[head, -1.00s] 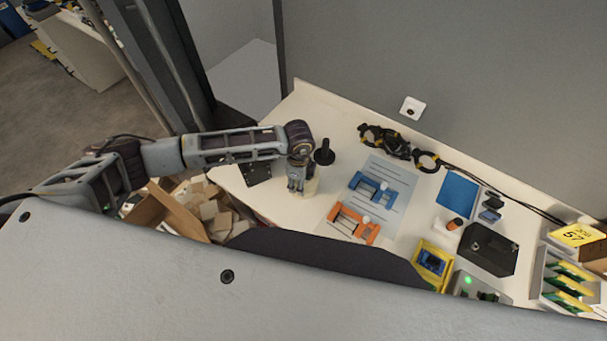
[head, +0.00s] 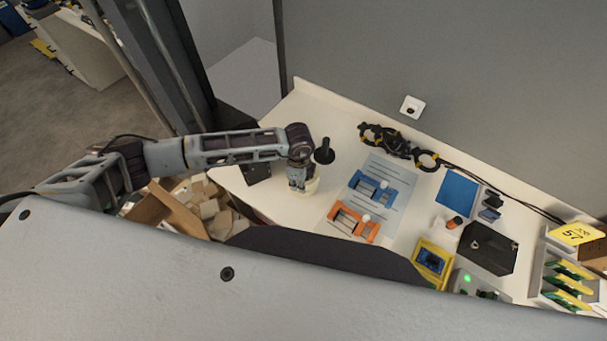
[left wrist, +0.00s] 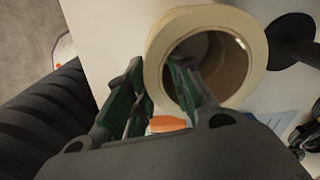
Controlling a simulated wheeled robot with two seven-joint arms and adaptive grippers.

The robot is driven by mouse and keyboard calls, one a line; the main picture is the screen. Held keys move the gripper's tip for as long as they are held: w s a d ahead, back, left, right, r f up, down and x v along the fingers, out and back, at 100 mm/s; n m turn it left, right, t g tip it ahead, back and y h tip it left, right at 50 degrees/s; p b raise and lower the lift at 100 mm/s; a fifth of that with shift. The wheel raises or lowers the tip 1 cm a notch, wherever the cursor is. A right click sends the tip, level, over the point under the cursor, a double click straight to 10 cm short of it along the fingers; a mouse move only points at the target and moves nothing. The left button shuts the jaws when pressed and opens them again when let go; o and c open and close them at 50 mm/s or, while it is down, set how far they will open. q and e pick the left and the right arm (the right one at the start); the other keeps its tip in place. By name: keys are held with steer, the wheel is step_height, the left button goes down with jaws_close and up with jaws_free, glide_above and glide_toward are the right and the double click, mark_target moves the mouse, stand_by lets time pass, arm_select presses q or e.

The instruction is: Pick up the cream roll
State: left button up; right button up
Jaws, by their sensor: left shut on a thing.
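The cream roll (left wrist: 160,50) is a ring of cream tape with a brown core in the left wrist view. My left gripper (left wrist: 158,80) is shut on its wall, with one green-padded finger outside the ring and the other in the hole. In the head view the left gripper (head: 298,180) points down over the near left part of the table, and a little of the cream roll (head: 312,187) shows beside its fingers. I cannot tell whether the roll touches the tabletop. My right gripper is not in view.
A black spindle on a round base (head: 325,153) stands close to the right of the gripper. A black plate (head: 257,173) lies to its left. A sheet with blue (head: 372,187) and orange (head: 354,222) fixtures lies to the right. A carton (head: 165,210) is below the table's left edge.

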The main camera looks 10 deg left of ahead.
arm_select(q)
steer(key=shift+r, duration=0.1)
jaws_close()
steer(key=shift+r, duration=0.25)
step_height(320, 180, up, 7)
steer(key=shift+r+b, duration=0.2)
steer(key=shift+b, duration=0.5)
steer(key=shift+r, duration=0.95)
steer(key=shift+s+f, duration=0.15)
steer(key=shift+s, duration=0.05)
